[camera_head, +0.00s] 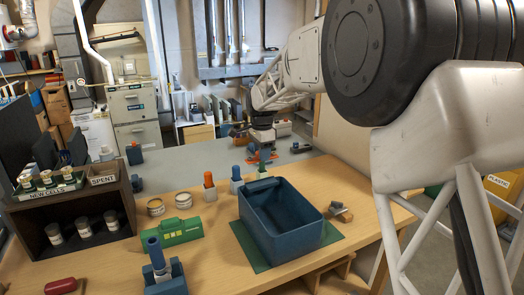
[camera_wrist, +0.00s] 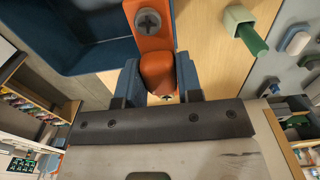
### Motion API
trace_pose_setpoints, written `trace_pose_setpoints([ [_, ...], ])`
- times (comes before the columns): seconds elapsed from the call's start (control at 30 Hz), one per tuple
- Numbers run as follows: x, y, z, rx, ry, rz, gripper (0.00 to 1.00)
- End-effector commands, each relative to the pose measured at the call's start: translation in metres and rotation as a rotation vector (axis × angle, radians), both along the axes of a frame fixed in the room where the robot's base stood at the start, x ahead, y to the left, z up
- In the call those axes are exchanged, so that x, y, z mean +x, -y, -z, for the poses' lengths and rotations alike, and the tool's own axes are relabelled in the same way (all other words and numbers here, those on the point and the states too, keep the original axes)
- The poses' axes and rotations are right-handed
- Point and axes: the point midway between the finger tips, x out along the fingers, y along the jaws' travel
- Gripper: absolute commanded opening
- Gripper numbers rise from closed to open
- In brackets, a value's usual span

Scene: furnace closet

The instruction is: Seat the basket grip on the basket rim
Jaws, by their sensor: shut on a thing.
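The blue basket (camera_head: 285,243) stands upright and open-topped on a green mat near the middle of the wooden bench. Part of it shows at the upper left of the wrist view (camera_wrist: 95,55). My gripper (camera_head: 262,158) is above the bench just behind the basket's far end. In the wrist view my gripper (camera_wrist: 158,85) has its blue fingers shut on an orange piece with a cross-head screw, which I take as the basket grip (camera_wrist: 155,45). The grip is beside the basket; I cannot tell whether it touches the rim. My arm hides part of the area behind.
A white block with a blue top (camera_head: 236,180) and one with an orange top (camera_head: 209,187) stand left of the basket. A green case (camera_head: 178,231) and a dark rack (camera_head: 70,222) are farther left. A small wood-and-metal item (camera_head: 341,212) lies right of the basket.

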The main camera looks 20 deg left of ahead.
Motion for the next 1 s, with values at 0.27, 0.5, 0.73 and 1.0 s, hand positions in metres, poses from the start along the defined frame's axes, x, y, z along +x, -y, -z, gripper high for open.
trace_pose_setpoints([
  [0.27,0.0,0.0,0.02,-0.001,-0.001,0.0,0.09],
  [0.5,0.0,0.0,0.036,-0.001,-0.001,0.0,0.09],
  [0.73,0.0,0.0,0.051,-0.001,-0.001,0.0,0.09],
  [1.0,0.0,0.0,0.063,0.0,0.0,0.0,0.09],
])
